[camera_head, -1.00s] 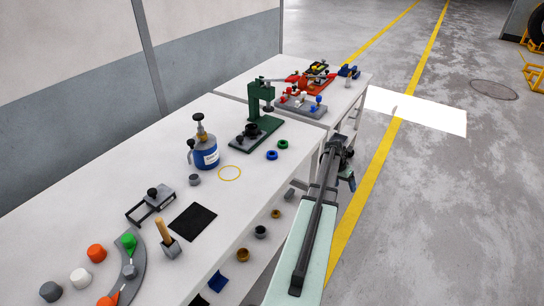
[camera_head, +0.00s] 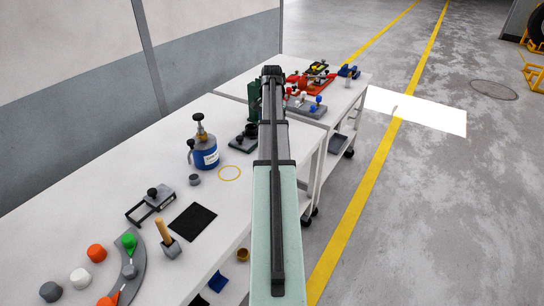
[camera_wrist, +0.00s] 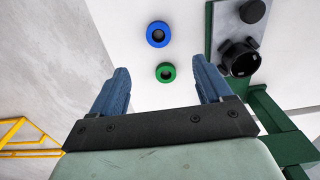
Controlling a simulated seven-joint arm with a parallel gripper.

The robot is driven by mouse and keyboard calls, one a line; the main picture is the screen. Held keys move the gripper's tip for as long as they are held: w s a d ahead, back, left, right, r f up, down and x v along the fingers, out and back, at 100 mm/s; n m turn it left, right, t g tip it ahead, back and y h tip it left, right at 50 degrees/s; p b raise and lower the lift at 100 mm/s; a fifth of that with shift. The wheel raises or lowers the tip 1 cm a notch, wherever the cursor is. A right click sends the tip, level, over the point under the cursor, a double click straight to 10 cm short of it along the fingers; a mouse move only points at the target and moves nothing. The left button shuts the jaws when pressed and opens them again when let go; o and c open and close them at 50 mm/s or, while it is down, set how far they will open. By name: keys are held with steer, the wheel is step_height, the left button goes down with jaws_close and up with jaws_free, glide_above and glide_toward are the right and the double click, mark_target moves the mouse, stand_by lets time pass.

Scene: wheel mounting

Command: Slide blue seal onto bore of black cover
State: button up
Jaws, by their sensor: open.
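The blue seal (camera_wrist: 158,34), a ring with a dark centre, lies on the white table in the wrist view. My gripper (camera_wrist: 162,75) is open and empty above the table, and the seal shows ahead of the gap between the fingers. The black cover (camera_wrist: 240,58) sits on the green press's base, to the right of the seal and apart from it. In the head view the cover (camera_head: 250,129) shows beside my arm. My arm hides the seal and my fingers there.
A green ring (camera_wrist: 166,72) lies next to the blue seal, between my fingers in the wrist view. The green press (camera_wrist: 255,108) stands close on the right.

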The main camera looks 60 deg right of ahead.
step_height(320, 180, down, 13)
steer(key=shift+s+f, duration=0.15)
stand_by(0.7)
steer(key=shift+c, duration=0.3)
steer(key=c, duration=1.1)
